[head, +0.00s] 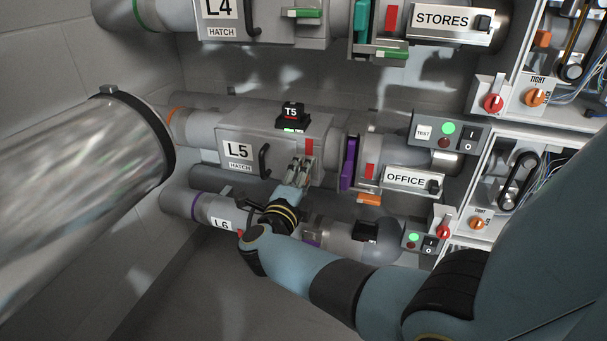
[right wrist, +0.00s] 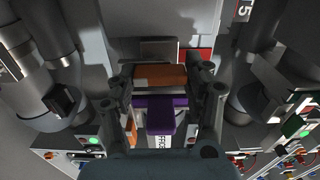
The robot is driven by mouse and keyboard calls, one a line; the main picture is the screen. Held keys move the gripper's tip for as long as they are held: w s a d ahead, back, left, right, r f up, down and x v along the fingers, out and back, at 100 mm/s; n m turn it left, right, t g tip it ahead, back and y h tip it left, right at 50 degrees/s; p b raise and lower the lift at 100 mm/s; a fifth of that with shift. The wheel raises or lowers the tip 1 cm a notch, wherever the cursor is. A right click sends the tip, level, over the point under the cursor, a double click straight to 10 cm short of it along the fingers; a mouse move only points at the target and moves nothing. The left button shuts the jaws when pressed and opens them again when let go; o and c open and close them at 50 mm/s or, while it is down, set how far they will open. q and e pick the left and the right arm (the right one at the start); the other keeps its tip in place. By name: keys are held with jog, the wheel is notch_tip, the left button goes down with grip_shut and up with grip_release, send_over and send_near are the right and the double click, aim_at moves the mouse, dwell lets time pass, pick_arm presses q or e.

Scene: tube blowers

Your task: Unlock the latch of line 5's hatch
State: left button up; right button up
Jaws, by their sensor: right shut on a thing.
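Line 5's hatch box (head: 285,142) carries an L5 HATCH label (head: 238,152) and a black handle (head: 264,160). A red block (head: 309,147) sits at its right edge. My right gripper (head: 299,170) is at the lower right front of this box, its fingers hiding the latch in the head view. In the right wrist view the orange latch bar (right wrist: 160,76) lies crosswise between the two fingers of my right gripper (right wrist: 166,84), which is shut on it. A grey plate (right wrist: 158,50) shows behind the bar. My left gripper is not in view.
A purple gate (head: 349,163) and OFFICE sign (head: 405,179) stand right. A black T5 unit (head: 292,115) sits on top. A large grey cylinder (head: 85,185) fills the left.

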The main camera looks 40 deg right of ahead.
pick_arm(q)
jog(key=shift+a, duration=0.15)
pick_arm(e)
jog(key=o, duration=1.2)
jog(key=v, duration=0.7)
jog(key=shift+s+a, duration=0.1)
jog(key=shift+a, duration=0.2)
